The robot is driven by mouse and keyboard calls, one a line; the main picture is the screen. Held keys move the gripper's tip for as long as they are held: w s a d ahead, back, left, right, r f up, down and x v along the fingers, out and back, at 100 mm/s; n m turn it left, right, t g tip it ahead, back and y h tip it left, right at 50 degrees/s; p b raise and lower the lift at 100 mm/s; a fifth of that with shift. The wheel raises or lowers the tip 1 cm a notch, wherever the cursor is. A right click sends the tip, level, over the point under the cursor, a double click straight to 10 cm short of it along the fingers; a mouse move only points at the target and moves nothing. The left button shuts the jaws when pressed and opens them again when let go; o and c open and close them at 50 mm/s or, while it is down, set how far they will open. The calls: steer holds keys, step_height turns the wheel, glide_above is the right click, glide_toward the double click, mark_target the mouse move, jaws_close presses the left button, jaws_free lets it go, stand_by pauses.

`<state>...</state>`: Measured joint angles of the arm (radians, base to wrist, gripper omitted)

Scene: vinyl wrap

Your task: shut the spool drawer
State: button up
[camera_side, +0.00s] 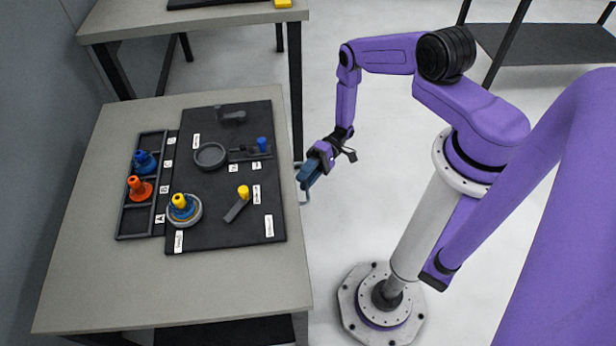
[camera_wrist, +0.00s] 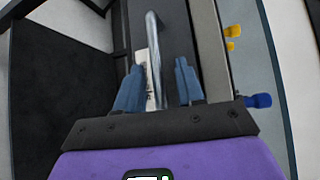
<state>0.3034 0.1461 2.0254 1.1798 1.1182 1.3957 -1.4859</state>
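My gripper (camera_side: 310,176) hangs beside the right edge of the workbench in the side view. In the wrist view its two blue fingers (camera_wrist: 160,66) are apart, one on each side of a silver bar handle (camera_wrist: 153,50). I see space between the handle and the fingers and cannot tell if either touches it. The handle also shows just below the gripper in the side view (camera_side: 304,197). The spool drawer's dark front (camera_wrist: 180,25) lies along the handle in the wrist view, with a white label (camera_wrist: 149,82). How far out the drawer stands is unclear.
The workbench (camera_side: 110,290) carries a black board (camera_side: 220,180) with a grey ring (camera_side: 210,156) and yellow-topped and blue-topped parts. A dark rack (camera_side: 132,222) holds a blue spool (camera_side: 145,161) and an orange spool (camera_side: 140,188).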

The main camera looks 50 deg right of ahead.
steer(key=shift+d, duration=0.1)
steer(key=d+r, duration=0.2)
steer(key=d, duration=1.5)
steer(key=shift+r, duration=0.3)
steer(key=shift+w, duration=0.15)
